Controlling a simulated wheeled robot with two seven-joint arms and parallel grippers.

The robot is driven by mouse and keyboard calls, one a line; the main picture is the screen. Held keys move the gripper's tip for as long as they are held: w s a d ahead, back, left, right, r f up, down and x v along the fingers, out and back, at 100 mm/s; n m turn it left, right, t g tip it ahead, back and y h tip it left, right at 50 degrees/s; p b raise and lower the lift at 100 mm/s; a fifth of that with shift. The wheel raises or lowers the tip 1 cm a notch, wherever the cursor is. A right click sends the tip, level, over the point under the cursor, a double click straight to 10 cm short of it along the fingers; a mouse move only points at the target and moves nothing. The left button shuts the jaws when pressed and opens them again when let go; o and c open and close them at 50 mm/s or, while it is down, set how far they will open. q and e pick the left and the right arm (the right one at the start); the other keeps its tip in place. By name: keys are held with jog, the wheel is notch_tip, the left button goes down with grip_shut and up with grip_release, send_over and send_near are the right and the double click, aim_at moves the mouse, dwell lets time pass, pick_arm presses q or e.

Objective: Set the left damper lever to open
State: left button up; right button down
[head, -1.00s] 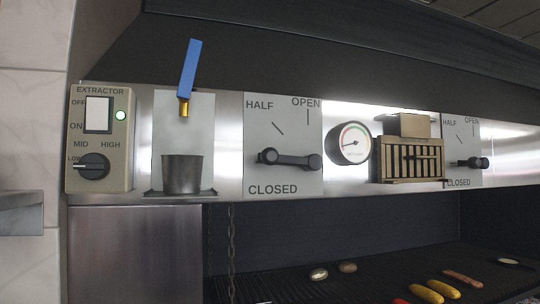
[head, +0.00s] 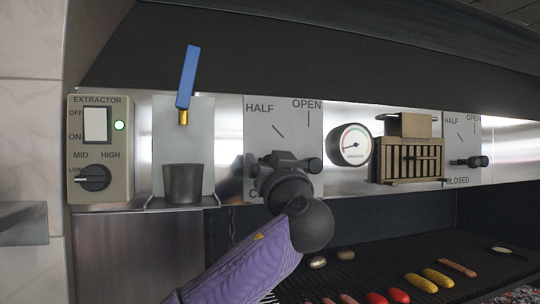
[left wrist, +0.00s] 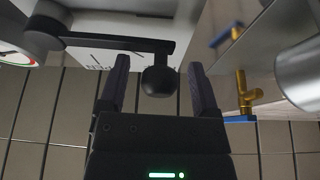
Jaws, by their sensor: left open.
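The left damper lever (head: 314,165) is on a grey plate (head: 260,125) marked HALF, OPEN and CLOSED. Its hub shows at the right, and the lever lies about level, pointing left, away from the OPEN mark. My left gripper (head: 268,162) is in front of the lever's left end and hides much of it and the CLOSED label. In the left wrist view the lever's dark bar (left wrist: 115,43) ends in a round knob (left wrist: 158,80). The knob is between the fingers of my open left gripper (left wrist: 158,64), with gaps on both sides. My right gripper is out of view.
A cup (head: 183,183) stands on a small shelf left of the plate, below a blue-handled tap (head: 187,77). A gauge (head: 350,145), a slatted brass box (head: 410,160) and a second damper lever (head: 468,162) are at the right. The grill with food is below.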

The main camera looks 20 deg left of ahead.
pick_arm(q)
grip_shut()
dwell(1.4)
